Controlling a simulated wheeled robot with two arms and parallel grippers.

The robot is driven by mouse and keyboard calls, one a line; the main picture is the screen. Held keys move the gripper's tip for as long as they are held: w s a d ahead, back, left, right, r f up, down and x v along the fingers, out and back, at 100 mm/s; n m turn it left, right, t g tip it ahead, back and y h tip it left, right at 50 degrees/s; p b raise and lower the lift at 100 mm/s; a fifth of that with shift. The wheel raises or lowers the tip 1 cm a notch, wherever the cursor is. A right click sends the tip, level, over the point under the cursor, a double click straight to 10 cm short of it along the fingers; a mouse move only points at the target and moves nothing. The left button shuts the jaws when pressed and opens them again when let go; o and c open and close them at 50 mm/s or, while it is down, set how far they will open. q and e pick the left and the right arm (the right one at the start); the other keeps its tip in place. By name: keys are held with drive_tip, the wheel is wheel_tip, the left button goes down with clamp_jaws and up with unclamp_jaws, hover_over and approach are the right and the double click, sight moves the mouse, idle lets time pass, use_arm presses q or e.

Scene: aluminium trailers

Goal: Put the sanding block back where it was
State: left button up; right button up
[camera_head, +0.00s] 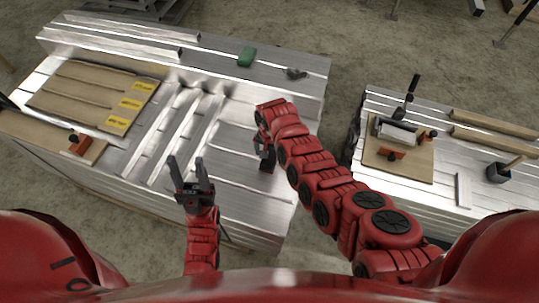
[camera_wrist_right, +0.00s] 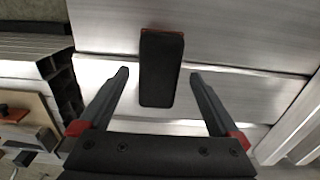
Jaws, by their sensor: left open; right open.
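A dark block with a reddish edge, which looks like the sanding block (camera_wrist_right: 162,68), lies on bare metal in the right wrist view. My right gripper (camera_wrist_right: 159,73) is open, with one finger on each side of the block and a gap on both sides. In the head view my right gripper (camera_head: 265,150) is over the right part of the large metal bench, and my arm partly hides that spot. My left gripper (camera_head: 186,160) is open and empty above the front of that bench.
The large metal bench (camera_head: 235,200) carries a brown slotted board with yellow labels (camera_head: 60,95), a green block (camera_head: 246,57) and a small grey object (camera_head: 296,73). A second bench at right holds a wooden board (camera_head: 400,165), a dark cup (camera_head: 498,173) and wooden strips. A floor gap separates the benches.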

sight(270, 156)
wheel_tip(270, 156, up, 10)
drive_tip(key=b, duration=0.1)
idle(0.4)
